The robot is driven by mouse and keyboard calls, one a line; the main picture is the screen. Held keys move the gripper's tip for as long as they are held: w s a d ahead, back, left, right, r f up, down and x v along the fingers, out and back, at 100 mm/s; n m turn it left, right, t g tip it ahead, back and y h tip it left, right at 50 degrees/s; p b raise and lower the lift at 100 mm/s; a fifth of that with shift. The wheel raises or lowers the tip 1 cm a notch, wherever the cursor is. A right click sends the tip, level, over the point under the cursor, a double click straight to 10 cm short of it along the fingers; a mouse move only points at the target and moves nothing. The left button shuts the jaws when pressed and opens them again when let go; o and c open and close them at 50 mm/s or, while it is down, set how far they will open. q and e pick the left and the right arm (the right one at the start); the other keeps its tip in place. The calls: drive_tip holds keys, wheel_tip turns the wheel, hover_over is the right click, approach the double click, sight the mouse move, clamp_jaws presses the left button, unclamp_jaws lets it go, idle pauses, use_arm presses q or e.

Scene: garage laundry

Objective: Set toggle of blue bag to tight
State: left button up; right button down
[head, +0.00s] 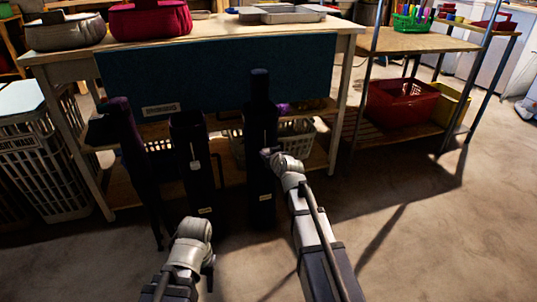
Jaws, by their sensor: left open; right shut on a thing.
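Three tall, dark, narrow bags stand in a row in front of the workbench. The right one looks dark blue and I take it as the blue bag (261,116). My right gripper (267,154) is at its upper front, shut at the place of its toggle; the toggle itself is hidden by the gripper. The middle bag (190,136) is nearly black and shows a pale toggle (194,167) on its front. The left bag (127,135) is dark purple and leans. My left gripper (199,226) is open, low in front of the middle bag; its fingers are hard to make out.
The workbench (350,29) carries a grey bag (65,32) and a red bag (150,19). A blue panel (150,75) hangs on its front. A laundry basket (45,175) stands left. A shelf with a red crate (398,108) is right. Floor at the right is free.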

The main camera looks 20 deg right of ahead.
wheel_tip(320, 180, up, 8)
drive_tip(key=p, duration=0.7)
drive_tip(key=shift+f, duration=0.25)
drive_tip(key=shift+c, duration=2.2)
unclamp_jaws()
drive_tip(key=p, duration=0.3)
approach(265, 134)
drive_tip(key=shift+v, duration=1.25)
